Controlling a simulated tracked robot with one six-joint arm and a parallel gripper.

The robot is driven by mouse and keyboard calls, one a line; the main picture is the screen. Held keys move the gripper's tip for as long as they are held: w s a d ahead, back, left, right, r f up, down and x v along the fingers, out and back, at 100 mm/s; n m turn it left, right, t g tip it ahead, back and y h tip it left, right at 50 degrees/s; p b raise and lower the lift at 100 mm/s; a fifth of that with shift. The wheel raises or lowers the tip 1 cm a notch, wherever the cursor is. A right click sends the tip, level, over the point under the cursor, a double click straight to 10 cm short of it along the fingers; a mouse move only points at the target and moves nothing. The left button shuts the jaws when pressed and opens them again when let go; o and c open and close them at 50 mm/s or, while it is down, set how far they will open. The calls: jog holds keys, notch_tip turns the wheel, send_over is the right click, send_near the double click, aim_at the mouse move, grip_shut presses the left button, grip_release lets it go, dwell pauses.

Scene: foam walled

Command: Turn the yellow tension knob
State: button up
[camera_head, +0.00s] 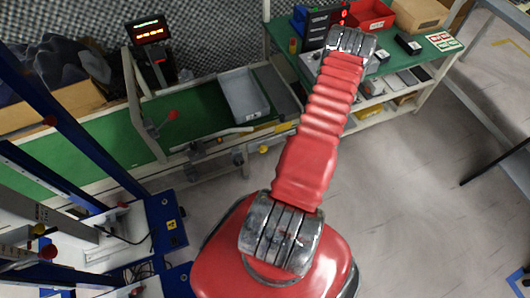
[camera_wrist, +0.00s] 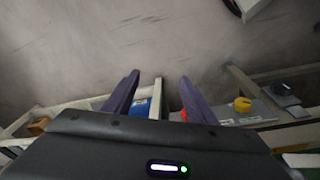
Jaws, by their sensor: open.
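My gripper (camera_wrist: 160,75) is open in the wrist view, its two dark purple fingers apart with no object held between them. A yellow rounded piece (camera_wrist: 242,104) sits on a grey surface right of the fingers, apart from them; I cannot tell for sure that it is the tension knob. In the head view a small yellow knob-like part (camera_head: 263,149) shows on the near side of the conveyor (camera_head: 100,142), left of my red arm. My gripper is hidden behind the arm's far end in the head view.
A green bench (camera_head: 408,62) with a red bin (camera_head: 370,15) and small black boxes stands at the back right. A grey tray (camera_head: 243,95) lies on the conveyor. Blue frame posts (camera_head: 80,145) stand at the left.

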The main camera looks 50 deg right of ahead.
jog(key=w+a+r+n+g, duration=0.1)
jog(key=w+a+r, duration=0.35)
jog(key=r, duration=0.65)
jog(key=w+a+r+n, duration=0.1)
jog(key=w+a+r, duration=0.35)
jog(key=r, duration=0.65)
jog(key=w+a+r+n+g, duration=0.1)
jog(key=w+a+r, duration=0.35)
jog(key=r, duration=0.65)
jog(key=w+a+r+n+t, duration=0.1)
jog(key=a+r+n+t, duration=0.2)
jog(key=a+r, duration=1.1)
jog(key=w+a+r+n+t+y, duration=0.1)
jog(key=a+r+n+t, duration=0.3)
jog(key=a+r, duration=1)
jog(key=a, duration=0.7)
jog(key=shift+a+r+n, duration=0.25)
jog(key=shift+a+n, duration=0.15)
jog(key=shift+w, duration=0.1)
jog(key=shift+c, duration=0.4)
